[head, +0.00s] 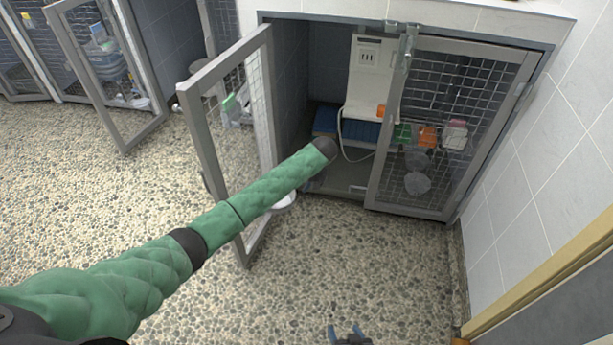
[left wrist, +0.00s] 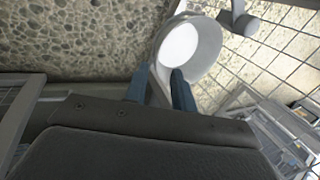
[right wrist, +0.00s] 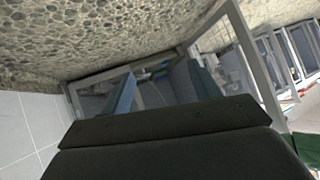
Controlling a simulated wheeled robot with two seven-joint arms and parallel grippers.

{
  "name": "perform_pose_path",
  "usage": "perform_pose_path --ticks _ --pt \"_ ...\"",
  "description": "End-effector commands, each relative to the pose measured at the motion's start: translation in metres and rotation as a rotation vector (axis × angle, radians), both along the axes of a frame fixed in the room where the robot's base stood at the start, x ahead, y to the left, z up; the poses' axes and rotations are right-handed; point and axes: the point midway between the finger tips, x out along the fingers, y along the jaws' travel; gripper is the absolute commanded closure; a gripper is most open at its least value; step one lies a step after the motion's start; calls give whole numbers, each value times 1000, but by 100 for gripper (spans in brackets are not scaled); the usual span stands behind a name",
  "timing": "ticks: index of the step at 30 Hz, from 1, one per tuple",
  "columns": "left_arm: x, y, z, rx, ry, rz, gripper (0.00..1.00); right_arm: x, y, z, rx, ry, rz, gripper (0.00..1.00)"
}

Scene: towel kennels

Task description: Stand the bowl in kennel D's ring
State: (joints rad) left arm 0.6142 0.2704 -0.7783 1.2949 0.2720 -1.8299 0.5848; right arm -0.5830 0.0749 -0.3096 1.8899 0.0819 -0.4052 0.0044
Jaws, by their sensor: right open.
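The bowl (left wrist: 182,48), white inside with a grey outer wall, shows in the left wrist view; in the head view only a white edge of the bowl (head: 286,203) shows below my left arm. My left gripper (left wrist: 160,90) has its blue fingers close together on either side of the bowl's near rim. In the head view this gripper is mostly hidden behind my wrist, in front of the open kennel. My right gripper (head: 347,336) is open and empty, low over the floor; its fingers also show in the right wrist view (right wrist: 152,88). No kennel letter is readable. The ring cannot be made out clearly.
The kennel's left mesh door (head: 222,110) stands open beside my left arm; its right mesh door (head: 450,120) is closed. A grey round fitting (left wrist: 245,24) is near mesh in the left wrist view. A tiled wall (head: 530,160) bounds the right. The pebbled floor (head: 370,250) is clear.

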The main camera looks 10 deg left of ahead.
Motion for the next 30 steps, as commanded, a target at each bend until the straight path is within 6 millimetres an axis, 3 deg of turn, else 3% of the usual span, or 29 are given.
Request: perform_pose_path --ticks 9,20,23,30 --pt "1 -13 32 -1 -2 0 74 -37 -5 -38 -30 153 14 38" --pt "0 -19 44 -2 -1 -2 74 -51 -7 -51 -38 206 19 38" --pt "-8 -24 32 -21 -1 -17 74 -51 -7 -51 -38 206 19 38" --pt "-60 -57 -39 -167 -27 -114 74 -51 -6 -51 -36 205 19 38"
